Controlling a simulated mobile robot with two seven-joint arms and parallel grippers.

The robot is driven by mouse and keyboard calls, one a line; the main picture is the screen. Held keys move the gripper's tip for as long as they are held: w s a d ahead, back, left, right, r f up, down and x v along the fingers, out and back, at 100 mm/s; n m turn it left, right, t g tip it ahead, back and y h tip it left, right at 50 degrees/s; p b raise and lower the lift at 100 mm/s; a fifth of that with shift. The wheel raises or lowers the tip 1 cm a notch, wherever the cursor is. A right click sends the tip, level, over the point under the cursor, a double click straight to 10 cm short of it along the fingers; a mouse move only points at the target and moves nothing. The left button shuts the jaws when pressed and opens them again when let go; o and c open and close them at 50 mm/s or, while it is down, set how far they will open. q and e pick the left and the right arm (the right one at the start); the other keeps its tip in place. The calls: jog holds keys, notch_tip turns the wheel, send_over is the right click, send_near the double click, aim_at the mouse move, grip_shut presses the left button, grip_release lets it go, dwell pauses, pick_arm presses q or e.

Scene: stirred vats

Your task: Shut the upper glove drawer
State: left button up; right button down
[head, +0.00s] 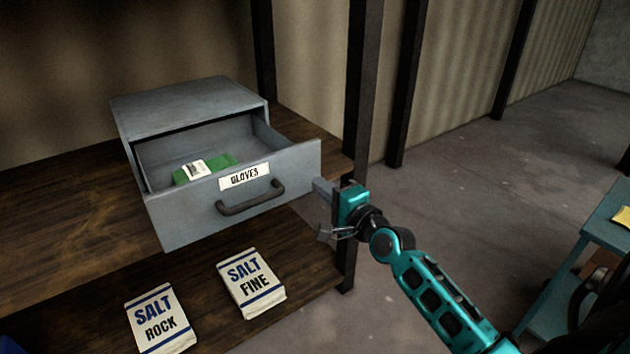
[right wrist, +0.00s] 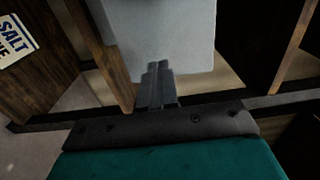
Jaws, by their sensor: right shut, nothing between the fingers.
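The upper glove drawer (head: 235,191) is a grey metal drawer with a "GLOVES" label and a dark bar handle (head: 250,199). It stands pulled out of its grey cabinet (head: 190,106), with a green glove pack (head: 205,168) inside. My right gripper (head: 323,187) is shut and empty, at the right end of the drawer front. In the right wrist view its closed fingers (right wrist: 158,72) point at the grey drawer front (right wrist: 165,40) and overlap its edge. I cannot tell if they touch it. My left gripper is not in view.
The cabinet stands on a brown wooden shelf (head: 60,195). On the lower shelf lie a fine salt bag (head: 251,283) and a rock salt bag (head: 160,320). A dark upright post (head: 358,90) stands right of the drawer. A teal cart (head: 590,235) is at the far right, with open floor between.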

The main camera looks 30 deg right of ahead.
aim_at(307, 175)
jog(key=shift+w, duration=1.55)
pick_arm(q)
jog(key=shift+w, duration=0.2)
